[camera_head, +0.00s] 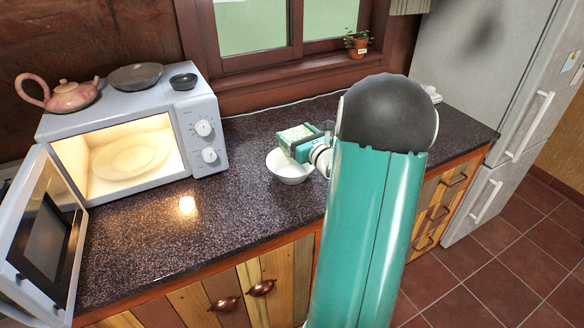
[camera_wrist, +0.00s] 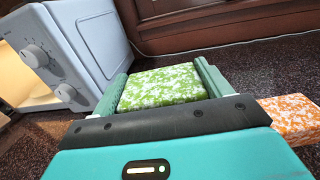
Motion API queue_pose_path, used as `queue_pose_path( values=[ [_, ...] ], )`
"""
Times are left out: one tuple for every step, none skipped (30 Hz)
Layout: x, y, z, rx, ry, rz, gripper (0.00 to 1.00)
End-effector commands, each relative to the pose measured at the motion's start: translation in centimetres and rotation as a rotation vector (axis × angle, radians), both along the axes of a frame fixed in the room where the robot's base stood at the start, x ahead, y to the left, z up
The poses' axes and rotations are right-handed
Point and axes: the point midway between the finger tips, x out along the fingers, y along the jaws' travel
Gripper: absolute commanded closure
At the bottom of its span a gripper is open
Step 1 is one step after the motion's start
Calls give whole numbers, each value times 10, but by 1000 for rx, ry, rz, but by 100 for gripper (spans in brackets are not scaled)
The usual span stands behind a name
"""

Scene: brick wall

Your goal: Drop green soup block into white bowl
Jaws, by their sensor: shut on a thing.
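The green soup block (camera_wrist: 162,88), speckled green and white, sits between the two teal fingers of my gripper (camera_wrist: 163,76) in the wrist view. The fingers are shut on its sides. In the head view the block (camera_head: 296,133) appears over the back part of the white bowl (camera_head: 285,173). My gripper (camera_head: 304,144) is there too, over the bowl's right side. The bowl stands on the dark counter and its front rim and inside show. My arm hides the area to the right of it. The bowl cannot be made out in the wrist view.
An orange speckled block (camera_wrist: 291,116) lies at the right in the wrist view. A white microwave (camera_head: 205,130) with its door (camera_head: 45,235) open stands at the left, with a teapot (camera_head: 68,97) and dark dishes on top. The counter (camera_head: 210,230) in front is clear.

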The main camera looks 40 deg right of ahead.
Motion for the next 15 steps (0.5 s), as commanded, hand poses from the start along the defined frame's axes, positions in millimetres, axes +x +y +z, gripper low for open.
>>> queue_pose_path(
  values=[
    [1,1,0,0,-2,1,55],
    [1,1,0,-1,-2,1,55],
    [1,1,0,-1,-2,1,55],
    [1,1,0,-1,-2,1,55],
    [1,1,0,-1,-2,1,55],
    [1,2,0,-1,-2,1,55],
    [1,2,0,-1,-2,1,55],
    [1,2,0,-1,-2,1,19],
    [1,2,0,-1,-2,1,11],
    [1,2,0,-1,-2,1,5],
    [1,2,0,-1,-2,1,0],
    [1,2,0,0,-2,2,0],
    [1,2,0,0,-2,2,0],
    [1,2,0,0,-2,1,0],
    [1,2,0,0,-2,2,0]
  ],
)
